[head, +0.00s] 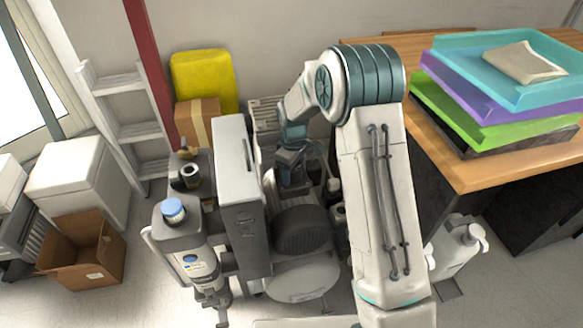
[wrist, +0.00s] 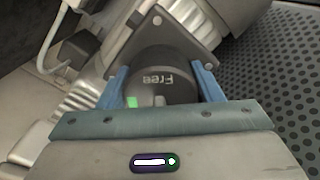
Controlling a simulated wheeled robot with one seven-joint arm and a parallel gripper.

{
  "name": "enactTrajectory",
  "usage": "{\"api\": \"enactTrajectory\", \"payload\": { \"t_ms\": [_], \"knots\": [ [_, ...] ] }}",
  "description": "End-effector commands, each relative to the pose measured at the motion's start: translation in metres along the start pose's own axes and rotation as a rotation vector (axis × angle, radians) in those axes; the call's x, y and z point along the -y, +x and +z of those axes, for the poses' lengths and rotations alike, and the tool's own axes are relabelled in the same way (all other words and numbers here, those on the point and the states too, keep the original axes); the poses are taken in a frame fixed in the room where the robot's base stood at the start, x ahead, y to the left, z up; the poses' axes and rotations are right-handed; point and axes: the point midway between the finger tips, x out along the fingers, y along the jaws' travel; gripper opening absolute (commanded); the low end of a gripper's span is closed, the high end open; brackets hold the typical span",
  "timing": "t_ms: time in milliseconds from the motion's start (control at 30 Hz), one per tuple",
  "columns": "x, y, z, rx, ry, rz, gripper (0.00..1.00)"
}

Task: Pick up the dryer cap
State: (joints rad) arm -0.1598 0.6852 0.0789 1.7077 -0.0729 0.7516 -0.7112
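My gripper (wrist: 160,72) has its two blue fingers spread apart, with nothing clearly held between them. It also shows in the head view (head: 290,160), pointing down over the compressor in the middle. I cannot tell for certain that this is the dryer cap.
A tall grey panel (head: 240,200) stands between the blue cap and my gripper. A dark ribbed motor housing (head: 302,230) is in front. A wooden desk (head: 470,172) with stacked trays (head: 485,90) is at right. An open cardboard box (head: 85,255) lies at left.

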Motion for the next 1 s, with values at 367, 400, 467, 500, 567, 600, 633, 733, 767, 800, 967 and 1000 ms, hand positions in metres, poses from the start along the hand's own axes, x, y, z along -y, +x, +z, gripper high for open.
{"api": "enactTrajectory", "payload": {
  "t_ms": [367, 400, 467, 500, 567, 600, 633, 733, 767, 800, 967, 1000],
  "knots": [
    [0.0, -0.001, 0.0, -0.001, 0.0, 0.001, 0.34],
    [0.0, -0.003, 0.0, -0.001, 0.0, 0.001, 0.34],
    [0.0, -0.006, 0.0, -0.001, 0.0, 0.001, 0.34],
    [-0.001, -0.009, 0.0, -0.001, 0.0, 0.001, 0.34],
    [-0.001, -0.015, 0.0, -0.002, 0.0, 0.002, 0.34],
    [-0.001, -0.02, -0.001, -0.003, 0.0, 0.002, 0.34],
    [-0.001, -0.024, 0.0, -0.003, 0.0, 0.002, 0.34],
    [-0.001, -0.044, -0.001, -0.004, 0.0, 0.003, 0.34],
    [0.0, -0.048, 0.003, -0.002, 0.002, 0.002, 0.34],
    [0.002, -0.051, 0.012, -0.001, 0.003, 0.002, 0.34],
    [0.013, -0.073, 0.048, -0.001, 0.004, 0.002, 0.34],
    [0.016, -0.078, 0.056, -0.001, 0.004, 0.002, 0.34]
  ]
}}
